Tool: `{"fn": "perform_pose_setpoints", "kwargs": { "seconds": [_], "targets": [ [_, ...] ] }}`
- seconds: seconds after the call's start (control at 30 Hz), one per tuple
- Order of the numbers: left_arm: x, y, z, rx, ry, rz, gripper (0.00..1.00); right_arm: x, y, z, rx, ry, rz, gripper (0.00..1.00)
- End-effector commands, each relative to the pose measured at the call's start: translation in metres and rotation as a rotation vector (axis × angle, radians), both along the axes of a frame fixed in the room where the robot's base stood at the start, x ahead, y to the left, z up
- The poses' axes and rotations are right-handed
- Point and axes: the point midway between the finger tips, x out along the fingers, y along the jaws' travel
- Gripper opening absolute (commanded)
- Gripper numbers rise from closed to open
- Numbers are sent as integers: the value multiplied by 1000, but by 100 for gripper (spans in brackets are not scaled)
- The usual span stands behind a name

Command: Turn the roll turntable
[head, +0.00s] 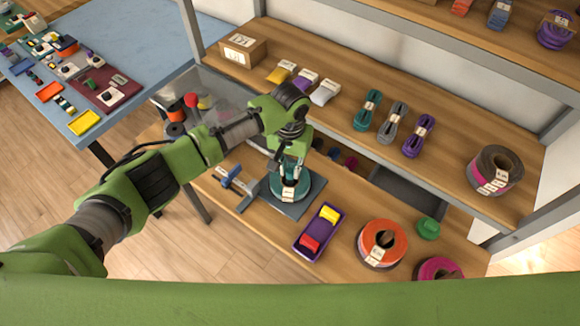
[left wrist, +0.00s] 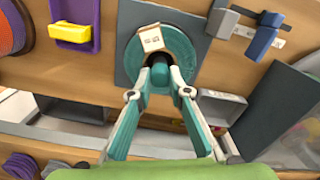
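The roll turntable is a dark grey square plate (head: 308,205) on the lower wooden shelf, bearing a teal roll (head: 304,189) with a white tag. In the left wrist view the roll (left wrist: 188,48) shows from above, with a dark round hub (left wrist: 160,73) at its middle. My left gripper (head: 291,176) points down over the roll from the left. In the left wrist view its two green fingers (left wrist: 160,80) stand close on both sides of the hub and appear shut on it. The gripper hides part of the roll. My right gripper is not in view.
A blue clamp-like tool (head: 235,181) lies left of the plate. A purple tray (head: 317,232) with yellow and red blocks and an orange roll (head: 382,243) stand to its right. The upper shelf (head: 330,122) overhangs behind, and a clear bin (head: 207,92) stands near my forearm.

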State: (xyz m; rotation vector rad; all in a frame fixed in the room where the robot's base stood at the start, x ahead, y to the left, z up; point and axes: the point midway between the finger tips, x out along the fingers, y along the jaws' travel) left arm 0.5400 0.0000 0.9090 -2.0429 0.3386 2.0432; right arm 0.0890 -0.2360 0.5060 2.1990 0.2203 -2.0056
Motion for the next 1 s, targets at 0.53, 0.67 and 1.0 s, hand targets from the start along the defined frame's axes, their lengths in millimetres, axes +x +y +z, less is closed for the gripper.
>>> {"fn": "perform_pose_setpoints", "kwargs": {
  "seconds": [0.53,0.67,1.0],
  "targets": [
    [0,0,1,-1,0,-95,0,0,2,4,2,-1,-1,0],
    [0,0,1,-2,2,-155,0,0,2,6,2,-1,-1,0],
    [1,1,1,-1,1,-326,0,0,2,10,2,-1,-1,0]
  ]
}}
